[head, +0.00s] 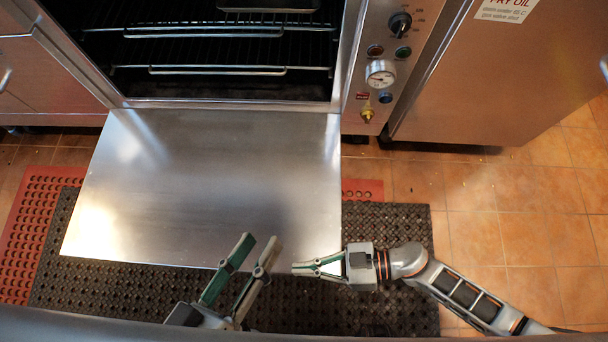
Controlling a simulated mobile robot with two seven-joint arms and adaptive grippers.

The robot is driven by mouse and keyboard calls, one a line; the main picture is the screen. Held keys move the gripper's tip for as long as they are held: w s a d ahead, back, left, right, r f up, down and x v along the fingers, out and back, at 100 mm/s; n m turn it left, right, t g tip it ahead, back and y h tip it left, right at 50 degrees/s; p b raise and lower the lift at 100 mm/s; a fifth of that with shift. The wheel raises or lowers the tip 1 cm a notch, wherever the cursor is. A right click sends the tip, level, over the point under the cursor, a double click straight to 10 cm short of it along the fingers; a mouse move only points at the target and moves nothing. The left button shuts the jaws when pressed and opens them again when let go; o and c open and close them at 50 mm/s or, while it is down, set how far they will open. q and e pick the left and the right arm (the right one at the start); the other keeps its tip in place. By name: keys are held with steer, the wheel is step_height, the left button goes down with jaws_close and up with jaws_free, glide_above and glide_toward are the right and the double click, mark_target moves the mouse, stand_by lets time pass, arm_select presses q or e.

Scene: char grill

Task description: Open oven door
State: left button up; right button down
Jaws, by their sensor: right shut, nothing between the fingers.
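The oven door (215,180) is a plain steel panel, swung down and lying out in front of the dark oven cavity (210,85), which stands open. My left gripper (263,241) is at the door's front edge, its green and beige fingers apart and nothing between them. The fingertips overlap the door's edge in the picture; I cannot tell whether they touch it. My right gripper (295,268) is shut and empty, pointing left beside the door's front right corner. No handle shows on the visible face of the door.
Wire racks (215,70) sit inside the oven. A control panel (385,70) with a knob, gauge and buttons is to its right, next to a steel cabinet (500,75). Black (395,225) and red (30,215) perforated mats lie on the floor.

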steer(key=shift+d, duration=0.1)
steer(key=v, duration=1.1)
steer(key=shift+d+r, duration=0.2)
steer(key=shift+d, duration=0.15)
steer(key=shift+w, duration=0.1)
